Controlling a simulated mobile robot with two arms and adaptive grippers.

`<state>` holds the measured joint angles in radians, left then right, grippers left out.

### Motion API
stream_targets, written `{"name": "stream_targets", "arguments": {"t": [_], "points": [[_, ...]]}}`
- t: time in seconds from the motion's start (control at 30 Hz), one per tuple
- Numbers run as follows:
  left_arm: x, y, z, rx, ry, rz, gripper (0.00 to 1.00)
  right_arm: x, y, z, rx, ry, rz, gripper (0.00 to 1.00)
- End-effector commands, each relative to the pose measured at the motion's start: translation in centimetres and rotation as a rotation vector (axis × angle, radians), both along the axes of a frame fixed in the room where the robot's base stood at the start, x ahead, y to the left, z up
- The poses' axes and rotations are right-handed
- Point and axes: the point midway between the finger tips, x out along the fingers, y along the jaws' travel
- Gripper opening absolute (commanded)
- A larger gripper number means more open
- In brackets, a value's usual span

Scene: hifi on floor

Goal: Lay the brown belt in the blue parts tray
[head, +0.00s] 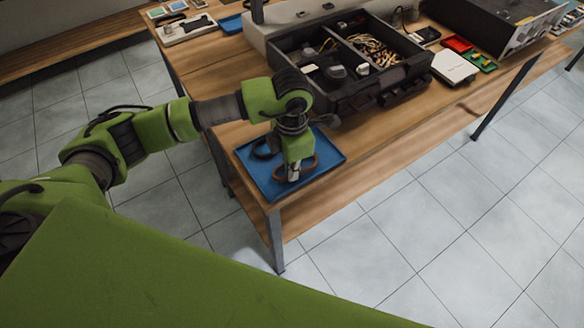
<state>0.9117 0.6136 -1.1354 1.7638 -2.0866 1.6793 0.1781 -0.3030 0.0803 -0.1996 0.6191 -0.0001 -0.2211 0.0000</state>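The blue parts tray (326,146) lies at the near left corner of the wooden table. A brown belt loop (313,166) is in the right part of the tray area, at the fingertips of my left gripper (293,174). The gripper points down over the tray and hides part of the loop. I cannot tell whether its fingers are shut on the belt, or whether the belt touches the tray floor. My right gripper is out of view.
A black open drawer unit (390,85) with cables and parts stands behind the tray. To its right are a white box (455,67), a red tray (457,43) and a green tray (481,61). The table's front strip is clear.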

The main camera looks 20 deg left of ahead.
Motion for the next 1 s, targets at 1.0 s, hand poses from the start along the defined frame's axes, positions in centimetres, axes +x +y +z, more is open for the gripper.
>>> {"name": "stream_targets", "arguments": {"t": [1.0], "points": [[0.2,-0.1,1.9,-0.001,-0.006,0.0,0.11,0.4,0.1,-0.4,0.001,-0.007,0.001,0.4]]}}
